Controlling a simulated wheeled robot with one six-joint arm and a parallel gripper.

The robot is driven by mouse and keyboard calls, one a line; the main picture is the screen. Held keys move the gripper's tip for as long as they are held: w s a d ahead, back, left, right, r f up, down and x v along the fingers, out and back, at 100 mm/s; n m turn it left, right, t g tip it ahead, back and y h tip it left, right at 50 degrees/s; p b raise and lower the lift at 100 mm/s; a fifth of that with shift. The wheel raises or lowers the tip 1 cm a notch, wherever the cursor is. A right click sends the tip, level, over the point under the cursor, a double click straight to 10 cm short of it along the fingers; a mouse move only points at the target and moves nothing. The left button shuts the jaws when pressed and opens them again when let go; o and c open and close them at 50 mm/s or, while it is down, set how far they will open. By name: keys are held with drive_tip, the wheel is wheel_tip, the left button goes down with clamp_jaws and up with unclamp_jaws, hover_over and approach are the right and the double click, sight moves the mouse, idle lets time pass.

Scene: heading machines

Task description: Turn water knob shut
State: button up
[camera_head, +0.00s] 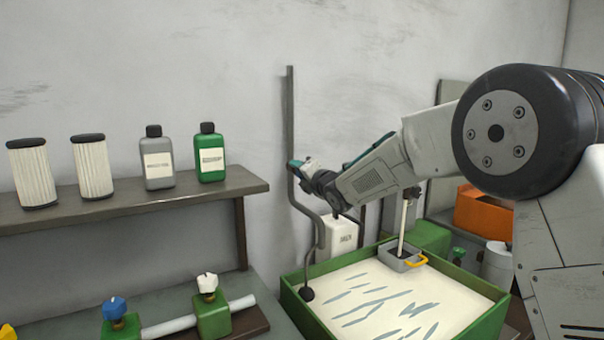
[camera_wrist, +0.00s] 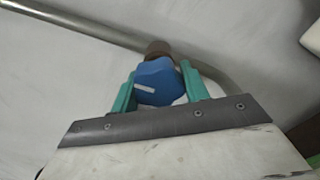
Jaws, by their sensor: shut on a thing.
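A blue knob (camera_wrist: 157,80) with a white mark sits on a brown stem against a grey pipe (camera_wrist: 100,32) in the wrist view. My gripper (camera_wrist: 158,90) is shut on the knob, one green finger on each side of it. In the head view my gripper (camera_head: 299,166) is at the vertical grey pipe (camera_head: 290,120) on the wall. The knob is hard to make out there, largely hidden by my gripper.
A green-edged tray (camera_head: 465,309) of pale liquid lies below my arm. A shelf (camera_head: 130,202) with filters and bottles is on the left. Blue (camera_head: 114,308) and white (camera_head: 207,284) knobs on valves stand on the bench below. An orange bin (camera_head: 480,212) is at right.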

drive_tip(key=o, duration=1)
drive_tip(key=shift+d, duration=0.1)
drive_tip(key=v, duration=0.7)
drive_tip(key=shift+s+d, duration=0.2)
drive_tip(key=shift+s, duration=0.1)
drive_tip(key=s+d+f+m+g+h, duration=0.1)
drive_tip(key=s+d+m+g+h, duration=0.6)
drive_tip(key=s+d+m, duration=1.3)
drive_tip(key=s+d+f+m+g+h, duration=0.1)
drive_tip(key=s+d+f+m+g, duration=0.1)
drive_tip(key=s, duration=0.8)
drive_tip(key=s+d+f+m+g+h, duration=0.1)
drive_tip(key=s+m, duration=0.4)
drive_tip(key=s, duration=0.6)
drive_tip(key=s+d+f+m+g+h, duration=0.1)
drive_tip(key=s+d+f+m+g, duration=0.2)
drive_tip(key=s, duration=0.8)
wheel_tip(320, 180, down, 3)
drive_tip(key=shift+d+r+m+g, duration=0.15)
drive_tip(key=shift+d+m+g, duration=0.25)
drive_tip(key=shift+d+m, duration=0.6)
